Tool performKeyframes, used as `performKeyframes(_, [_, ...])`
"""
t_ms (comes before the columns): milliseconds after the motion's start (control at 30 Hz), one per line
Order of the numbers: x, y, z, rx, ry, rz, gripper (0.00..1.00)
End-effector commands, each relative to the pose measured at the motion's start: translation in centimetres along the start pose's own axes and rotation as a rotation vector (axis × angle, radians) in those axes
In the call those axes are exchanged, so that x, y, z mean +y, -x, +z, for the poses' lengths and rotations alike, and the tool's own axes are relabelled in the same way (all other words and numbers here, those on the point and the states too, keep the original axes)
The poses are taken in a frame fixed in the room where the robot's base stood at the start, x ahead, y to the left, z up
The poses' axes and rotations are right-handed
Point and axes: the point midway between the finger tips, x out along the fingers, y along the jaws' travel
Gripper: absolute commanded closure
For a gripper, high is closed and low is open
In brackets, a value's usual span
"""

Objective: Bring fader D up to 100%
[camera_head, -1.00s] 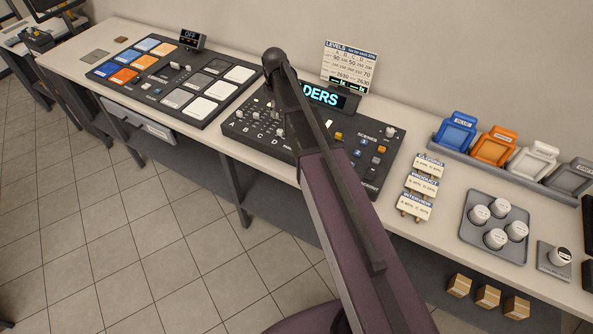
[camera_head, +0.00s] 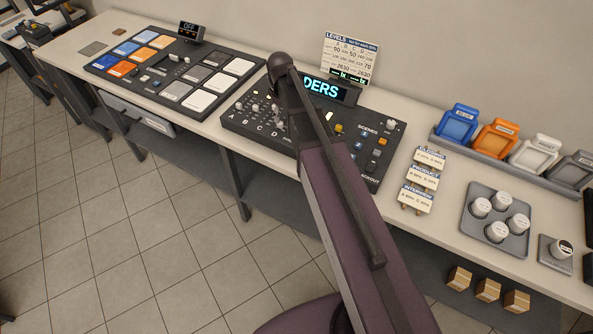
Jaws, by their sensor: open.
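The dark fader console (camera_head: 240,123) stands on the counter, its left part lettered A, B, C and D along the front edge. Fader D (camera_head: 279,124) is beside the arm, its small pale cap partly hard to make out. Its exact height in the slot is too small to read. The console's display (camera_head: 325,90) shows "DERS"; the rest is covered by my arm. My arm crosses the middle of the console. My gripper is not visible.
A levels card (camera_head: 349,61) stands behind the console. A pad board (camera_head: 172,92) lies left. Label cards (camera_head: 423,180), a grey tray with white round pieces (camera_head: 490,240), and coloured holders (camera_head: 497,138) are right. Small boxes (camera_head: 487,290) sit below the counter.

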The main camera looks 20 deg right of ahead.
Motion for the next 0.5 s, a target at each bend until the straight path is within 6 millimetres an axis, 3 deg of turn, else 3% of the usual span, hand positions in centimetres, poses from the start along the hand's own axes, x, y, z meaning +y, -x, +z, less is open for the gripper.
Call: performKeyframes(500, [-3.6,-3.9,5.8,0.000,-0.197,0.000,0.43])
